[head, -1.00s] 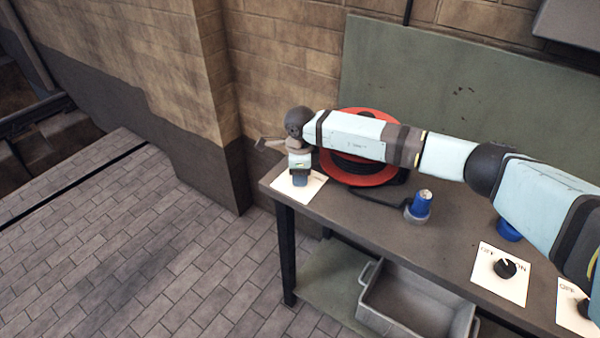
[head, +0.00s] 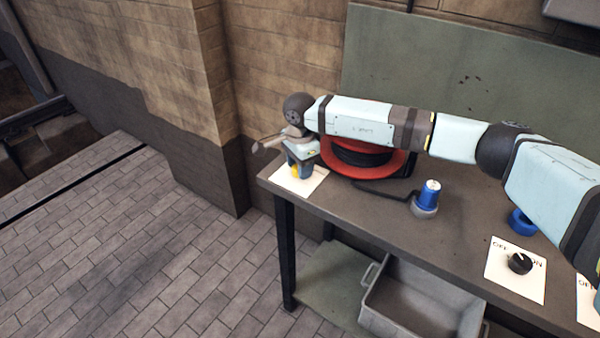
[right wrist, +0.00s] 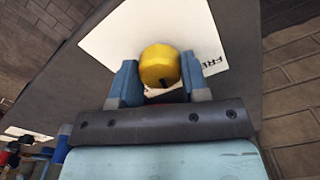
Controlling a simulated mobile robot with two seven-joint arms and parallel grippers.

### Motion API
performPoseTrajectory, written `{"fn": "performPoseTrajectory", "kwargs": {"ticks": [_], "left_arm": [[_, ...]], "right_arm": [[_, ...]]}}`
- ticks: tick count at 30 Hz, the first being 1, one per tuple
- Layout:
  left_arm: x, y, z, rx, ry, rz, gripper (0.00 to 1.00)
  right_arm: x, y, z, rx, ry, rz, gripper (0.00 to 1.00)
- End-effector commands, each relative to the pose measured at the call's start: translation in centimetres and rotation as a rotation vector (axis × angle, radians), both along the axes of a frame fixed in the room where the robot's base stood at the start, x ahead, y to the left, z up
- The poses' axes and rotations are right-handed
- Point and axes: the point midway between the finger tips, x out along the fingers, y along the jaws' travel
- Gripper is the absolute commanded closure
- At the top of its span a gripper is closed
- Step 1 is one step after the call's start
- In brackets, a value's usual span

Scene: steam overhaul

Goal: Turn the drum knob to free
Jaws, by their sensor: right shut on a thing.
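The drum knob is a yellow round knob (right wrist: 160,66) on a white card (right wrist: 98,40) at the left end of the bench. In the right wrist view the card shows part of a word beginning "FRE". In the head view the yellow knob (head: 295,171) shows only a little below my right gripper (head: 299,170). My right gripper (right wrist: 160,82) has its two blue fingers on either side of the knob and is shut on it. The dark pointer mark on the knob is near the right finger. My left gripper is not in view.
A red cable drum (head: 410,164) stands behind my right arm. A blue plug (head: 428,195) on a grey base stands on the bench (head: 385,225). An OFF/ON card with a black knob (head: 520,263) lies at right. A grey bin (head: 425,310) sits on the lower shelf.

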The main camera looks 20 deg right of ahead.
Motion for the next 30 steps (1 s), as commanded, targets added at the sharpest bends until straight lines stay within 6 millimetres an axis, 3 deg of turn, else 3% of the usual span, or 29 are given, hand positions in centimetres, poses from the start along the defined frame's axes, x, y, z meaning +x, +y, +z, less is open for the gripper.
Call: {"fn": "performPoseTrajectory", "kwargs": {"ticks": [15, 30], "left_arm": [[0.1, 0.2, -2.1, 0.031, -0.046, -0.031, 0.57], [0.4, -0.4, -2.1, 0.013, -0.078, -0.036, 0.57]], "right_arm": [[0.1, 0.0, -0.2, 0.0, -0.002, 0.488, 0.82], [0.1, 0.0, -0.1, -0.001, -0.001, 0.88, 0.82]]}}
